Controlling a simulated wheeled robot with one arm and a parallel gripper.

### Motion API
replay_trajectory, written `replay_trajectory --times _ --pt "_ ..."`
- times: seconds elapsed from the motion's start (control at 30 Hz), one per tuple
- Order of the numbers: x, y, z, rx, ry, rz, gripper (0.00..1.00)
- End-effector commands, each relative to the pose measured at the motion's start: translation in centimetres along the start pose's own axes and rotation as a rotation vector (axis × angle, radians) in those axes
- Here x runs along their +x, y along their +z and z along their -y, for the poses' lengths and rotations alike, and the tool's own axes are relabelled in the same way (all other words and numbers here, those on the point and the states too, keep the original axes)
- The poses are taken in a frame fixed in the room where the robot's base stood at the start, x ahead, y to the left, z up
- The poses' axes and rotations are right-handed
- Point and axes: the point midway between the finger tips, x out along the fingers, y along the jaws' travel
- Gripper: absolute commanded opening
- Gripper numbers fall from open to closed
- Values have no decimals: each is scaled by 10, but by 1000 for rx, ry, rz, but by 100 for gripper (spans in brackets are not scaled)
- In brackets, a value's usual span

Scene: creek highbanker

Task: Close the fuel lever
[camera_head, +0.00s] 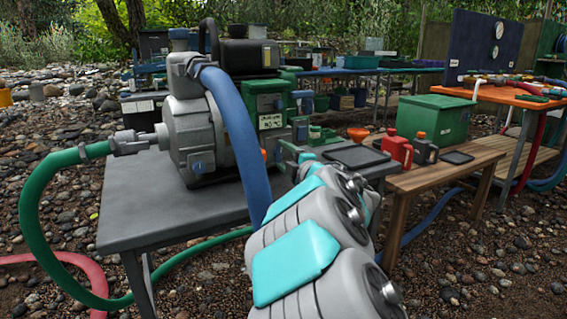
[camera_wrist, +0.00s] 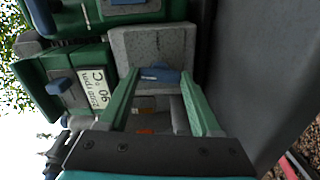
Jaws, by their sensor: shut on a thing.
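The pump engine (camera_head: 265,95) stands on a grey metal table, with a green panel and a white label on its front. In the wrist view, the grey block (camera_wrist: 155,48) on the engine carries a small blue lever (camera_wrist: 160,74). My gripper (camera_wrist: 160,78) has its two green fingers on either side of this blue lever and is shut on it. In the head view, my gripper (camera_head: 288,150) is at the engine's lower right, and my arm hides part of that side. I cannot read any marking on the lever.
A blue hose (camera_head: 240,135) arches down close to my arm. A green hose (camera_head: 35,205) joins the pump at left. The grey table (camera_head: 135,200) lies below. A wooden bench (camera_head: 440,178) with a red can (camera_head: 397,148) and green box (camera_head: 437,118) stands at right.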

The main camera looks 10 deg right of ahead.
Motion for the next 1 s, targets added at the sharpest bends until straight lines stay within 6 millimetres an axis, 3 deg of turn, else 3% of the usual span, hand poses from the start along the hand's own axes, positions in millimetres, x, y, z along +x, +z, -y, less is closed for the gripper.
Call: replay_trajectory --times 0.3,0.87,0.9,1.0 --pt "0 0 2 -134 -3 0 9" --pt "0 0 2 -166 -4 -1 9" --pt "0 0 2 -166 -4 -1 66" --pt "0 0 2 -165 -4 -1 77"
